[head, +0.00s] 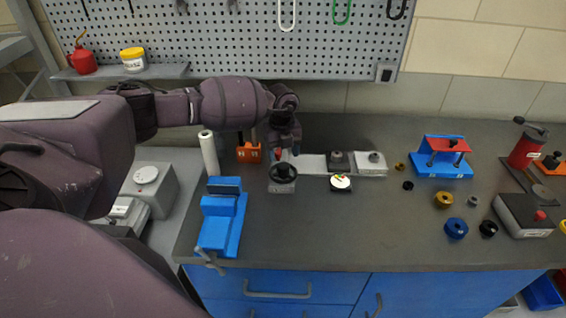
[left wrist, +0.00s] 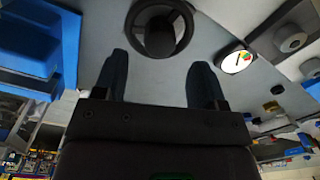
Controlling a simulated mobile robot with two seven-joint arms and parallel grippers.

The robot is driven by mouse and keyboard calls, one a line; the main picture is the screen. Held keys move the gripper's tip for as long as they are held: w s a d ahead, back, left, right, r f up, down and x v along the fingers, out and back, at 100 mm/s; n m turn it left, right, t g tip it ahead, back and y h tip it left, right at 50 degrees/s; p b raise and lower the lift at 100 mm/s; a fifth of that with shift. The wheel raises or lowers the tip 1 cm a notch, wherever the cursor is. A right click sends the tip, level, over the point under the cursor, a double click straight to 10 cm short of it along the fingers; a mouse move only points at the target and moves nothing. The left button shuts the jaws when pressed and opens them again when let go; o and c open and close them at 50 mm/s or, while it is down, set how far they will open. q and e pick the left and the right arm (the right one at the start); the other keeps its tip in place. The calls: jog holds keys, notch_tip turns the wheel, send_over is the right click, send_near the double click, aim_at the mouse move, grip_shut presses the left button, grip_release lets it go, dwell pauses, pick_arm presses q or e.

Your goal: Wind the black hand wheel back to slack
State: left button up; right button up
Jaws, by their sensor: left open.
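The black hand wheel (head: 283,173) sits on a small grey base near the middle left of the bench, beside a round dial gauge (head: 341,182) with coloured marks. In the left wrist view the wheel (left wrist: 159,28) is at the top centre and the dial (left wrist: 236,60) to its right. My left gripper (head: 290,150) is just behind the wheel in the head view. In the left wrist view its two fingers (left wrist: 158,82) are apart, with nothing between them, and the wheel lies beyond their tips. My right gripper is in neither view.
A blue vise (head: 222,218) stands left of the wheel. A grey rail unit with blocks (head: 370,162) lies behind the dial. A white roll (head: 208,153) and an orange block (head: 248,153) stand at the back left. The bench front is clear.

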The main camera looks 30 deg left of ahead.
aim_at(283, 165)
pick_arm(q)
notch_tip(283, 165, up, 6)
jog(key=shift+f+b, duration=0.1)
jog(key=shift+b, duration=0.2)
dwell(0.5)
